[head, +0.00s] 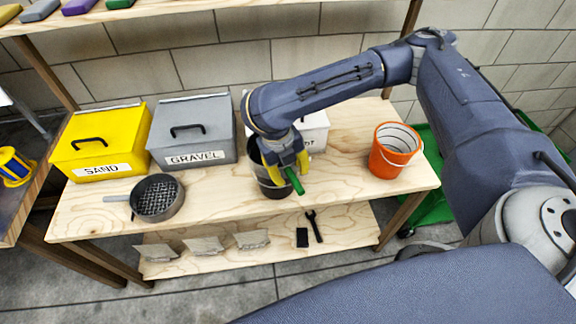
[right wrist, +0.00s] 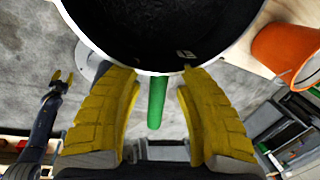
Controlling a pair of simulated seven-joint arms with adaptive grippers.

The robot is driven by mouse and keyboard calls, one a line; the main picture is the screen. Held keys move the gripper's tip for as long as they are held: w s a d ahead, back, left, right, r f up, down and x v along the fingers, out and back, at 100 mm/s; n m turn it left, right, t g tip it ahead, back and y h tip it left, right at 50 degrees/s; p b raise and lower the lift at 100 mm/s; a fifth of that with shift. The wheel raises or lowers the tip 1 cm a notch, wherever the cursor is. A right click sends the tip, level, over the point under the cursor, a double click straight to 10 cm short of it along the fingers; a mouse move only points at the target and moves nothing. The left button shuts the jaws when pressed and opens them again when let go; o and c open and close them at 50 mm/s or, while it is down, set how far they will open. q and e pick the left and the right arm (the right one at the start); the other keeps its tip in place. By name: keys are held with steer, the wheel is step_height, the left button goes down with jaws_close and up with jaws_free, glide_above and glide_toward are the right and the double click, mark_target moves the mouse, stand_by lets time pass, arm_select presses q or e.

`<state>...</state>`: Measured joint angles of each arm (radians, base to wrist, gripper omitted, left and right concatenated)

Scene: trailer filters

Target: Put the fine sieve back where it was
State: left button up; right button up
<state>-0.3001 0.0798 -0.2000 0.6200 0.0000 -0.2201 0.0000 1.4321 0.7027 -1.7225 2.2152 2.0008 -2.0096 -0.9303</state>
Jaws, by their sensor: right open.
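My right gripper (head: 289,172) is at a dark round vessel (head: 268,182) on the bench. Its yellow fingers are open on either side of a green handle (head: 295,181). In the right wrist view, the handle (right wrist: 157,102) lies between the spread fingers (right wrist: 157,100), below the pale rim of a round vessel with a dark inside (right wrist: 160,25). I cannot tell whether this handle belongs to the fine sieve. Another round sieve (head: 158,197), with a grey handle, lies at the bench's left. My left gripper (right wrist: 62,77) shows small in the right wrist view, its fingers apart.
A yellow SAND box (head: 100,140), a grey GRAVEL box (head: 193,130) and a partly hidden white box (head: 315,130) stand along the back. An orange bucket (head: 394,150) is at the right. Bare bench (head: 220,195) lies between the grey-handled sieve and the dark vessel.

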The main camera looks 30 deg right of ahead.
steer(key=shift+f, duration=0.2)
steer(key=a+r, duration=0.2)
steer(key=r, duration=0.6)
steer(key=a+r, duration=0.1)
steer(key=r, duration=0.8)
steer(key=shift+a, duration=0.35)
